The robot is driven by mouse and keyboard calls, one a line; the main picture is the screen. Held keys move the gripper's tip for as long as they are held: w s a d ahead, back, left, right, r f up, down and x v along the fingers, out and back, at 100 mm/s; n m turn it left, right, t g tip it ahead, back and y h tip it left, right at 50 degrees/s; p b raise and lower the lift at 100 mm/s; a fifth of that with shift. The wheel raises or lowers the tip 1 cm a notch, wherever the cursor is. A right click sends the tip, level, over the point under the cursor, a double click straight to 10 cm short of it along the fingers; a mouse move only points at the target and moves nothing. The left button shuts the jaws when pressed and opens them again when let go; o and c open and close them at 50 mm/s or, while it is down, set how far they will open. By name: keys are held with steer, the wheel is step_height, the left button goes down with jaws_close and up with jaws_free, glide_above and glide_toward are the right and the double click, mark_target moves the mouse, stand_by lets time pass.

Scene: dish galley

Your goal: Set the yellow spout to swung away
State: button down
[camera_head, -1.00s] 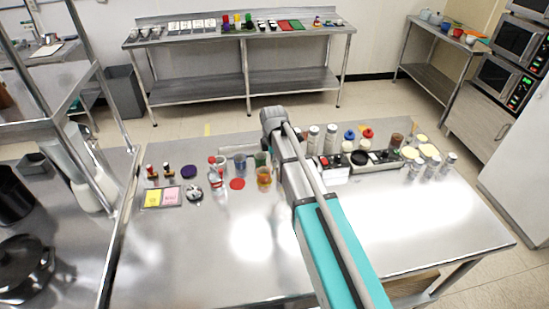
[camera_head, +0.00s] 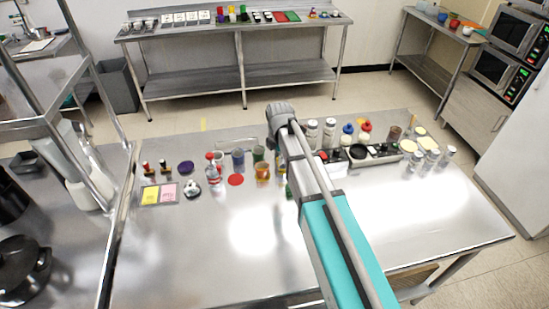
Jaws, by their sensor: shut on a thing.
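I cannot make out a yellow spout for certain in the head view. The steel table (camera_head: 400,215) holds many small items, and my arm crosses its middle. My arm hides the part of the table behind it. The grey wrist end of my arm is above the table's far half. My gripper's fingers do not show; they are hidden behind the arm. What they touch or hold cannot be seen. A small green thing (camera_head: 289,190) shows partly at the arm's left side.
Left of my arm are an amber cup (camera_head: 262,171), a red disc (camera_head: 235,180), a clear bottle (camera_head: 213,174) and a yellow card (camera_head: 150,195). Right of it are blue-topped (camera_head: 347,135) and red-topped (camera_head: 365,132) bottles and a black-topped block (camera_head: 358,153). The table's front is clear.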

steer(key=shift+s+d, duration=0.1)
steer(key=shift+d, duration=0.05)
steer(key=c, duration=0.6)
jaws_free()
steer(key=shift+c, duration=0.2)
steer(key=shift+o, duration=0.4)
steer(key=shift+r, duration=0.15)
